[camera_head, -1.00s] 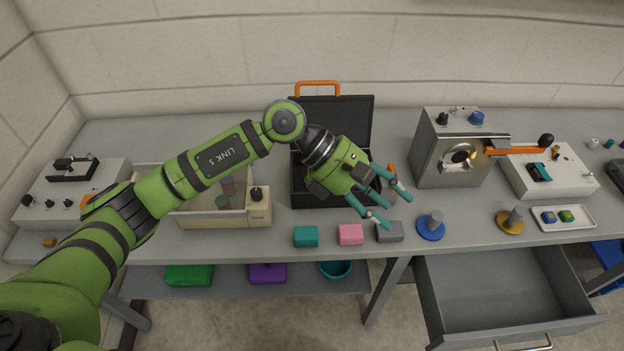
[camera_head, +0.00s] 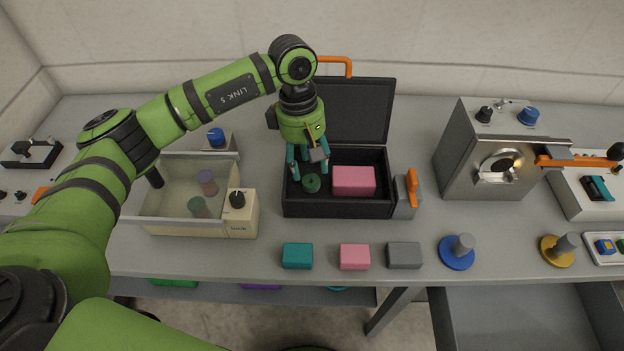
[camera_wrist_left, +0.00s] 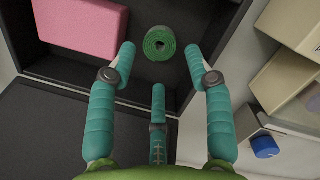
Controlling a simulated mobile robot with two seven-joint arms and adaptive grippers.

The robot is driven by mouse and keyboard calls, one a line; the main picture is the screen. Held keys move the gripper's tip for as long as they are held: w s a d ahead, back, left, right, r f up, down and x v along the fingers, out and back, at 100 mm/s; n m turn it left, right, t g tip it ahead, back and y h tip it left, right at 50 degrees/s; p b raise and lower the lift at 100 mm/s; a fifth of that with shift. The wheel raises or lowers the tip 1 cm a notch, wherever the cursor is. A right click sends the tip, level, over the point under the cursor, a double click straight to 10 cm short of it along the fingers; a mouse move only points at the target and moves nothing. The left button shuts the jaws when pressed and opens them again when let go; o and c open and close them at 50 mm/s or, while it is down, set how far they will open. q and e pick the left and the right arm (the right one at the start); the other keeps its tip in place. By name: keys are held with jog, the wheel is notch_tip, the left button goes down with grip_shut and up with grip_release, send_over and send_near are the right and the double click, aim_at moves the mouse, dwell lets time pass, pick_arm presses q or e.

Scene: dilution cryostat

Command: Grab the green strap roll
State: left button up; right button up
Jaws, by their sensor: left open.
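The green strap roll (camera_head: 311,183) lies in the left part of the open black case (camera_head: 338,210). In the left wrist view the green strap roll (camera_wrist_left: 159,43) shows its spiral end, just beyond and between the fingertips. My left gripper (camera_head: 307,172) points down into the case above the roll, with its teal fingers spread. In the left wrist view my left gripper (camera_wrist_left: 160,70) is open and empty, and its fingers look apart from the roll. My right gripper is not in view.
A pink block (camera_head: 354,181) lies in the case right of the roll. The case lid (camera_head: 355,110) stands open behind. A clear-walled bath (camera_head: 165,205) stands to the left. Teal (camera_head: 297,256), pink (camera_head: 354,257) and grey (camera_head: 404,256) blocks line the front.

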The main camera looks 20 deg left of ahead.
aim_at(311, 180)
pick_arm(q)
jog(key=shift+s+d+f+p, duration=0.1)
jog(key=shift+f+p, duration=0.25)
jog(key=shift+f, duration=0.25)
jog(key=shift+s+d+f+p, duration=0.1)
jog(key=shift+f+p, duration=0.2)
jog(key=shift+f, duration=0.3)
jog(key=shift+d+f, duration=0.1)
jog(key=shift+f, duration=1.05)
jog(key=c, duration=0.5)
jog(key=shift+r, duration=0.15)
jog(key=shift+c, duration=0.4)
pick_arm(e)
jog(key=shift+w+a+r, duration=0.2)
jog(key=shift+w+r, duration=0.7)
